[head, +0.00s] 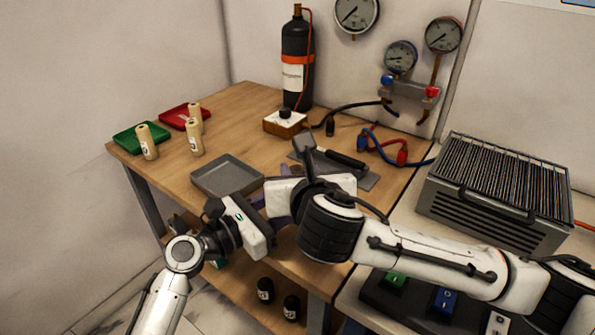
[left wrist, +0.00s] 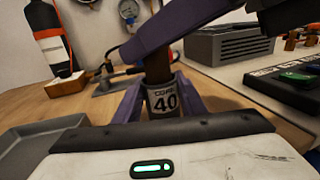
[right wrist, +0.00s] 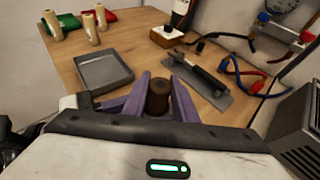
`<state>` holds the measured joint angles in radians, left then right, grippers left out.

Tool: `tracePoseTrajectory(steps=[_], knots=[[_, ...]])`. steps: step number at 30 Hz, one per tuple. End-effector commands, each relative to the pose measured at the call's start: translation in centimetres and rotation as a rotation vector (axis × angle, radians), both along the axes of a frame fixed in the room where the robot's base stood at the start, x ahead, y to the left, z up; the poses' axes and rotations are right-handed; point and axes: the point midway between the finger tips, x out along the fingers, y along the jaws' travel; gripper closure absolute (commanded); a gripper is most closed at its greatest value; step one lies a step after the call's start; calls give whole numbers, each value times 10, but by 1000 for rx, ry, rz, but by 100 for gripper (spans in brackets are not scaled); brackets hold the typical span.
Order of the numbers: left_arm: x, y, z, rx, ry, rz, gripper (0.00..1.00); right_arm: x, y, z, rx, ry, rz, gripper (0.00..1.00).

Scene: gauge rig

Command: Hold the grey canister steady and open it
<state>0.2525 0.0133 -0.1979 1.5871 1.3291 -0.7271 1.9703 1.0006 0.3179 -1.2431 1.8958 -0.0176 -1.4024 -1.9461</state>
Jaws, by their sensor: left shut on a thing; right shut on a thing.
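A brown lid (left wrist: 158,68) is directly above the canister. I cannot tell whether it is loose. My right gripper (right wrist: 158,98) is shut on the lid, which also shows between its fingers in the right wrist view (right wrist: 158,88). In the head view my left gripper (head: 268,208) and right gripper (head: 281,218) meet near the table's front edge, and the canister is mostly hidden.
An empty grey tray (head: 227,166) is left of the grippers. Behind are a dark flat plate (head: 365,181) with a black-handled tool (head: 343,158), a gas bottle (head: 298,60) and hoses (head: 377,143). Several tan cylinders (head: 148,143) stand by the green tray (head: 126,141) and red tray (head: 172,118).

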Motion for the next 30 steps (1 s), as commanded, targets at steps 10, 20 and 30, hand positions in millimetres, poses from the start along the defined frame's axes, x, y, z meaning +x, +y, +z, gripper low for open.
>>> tracePoseTrajectory(steps=[10,20,30], knots=[[0,1,-1,2,1,1,100,0,0,38,1,-4,1,100],[0,0,-1,2,1,1,43,0,0,39,0,-2,0,100],[-1,2,0,1,1,1,41,0,0,38,0,-2,0,100]])
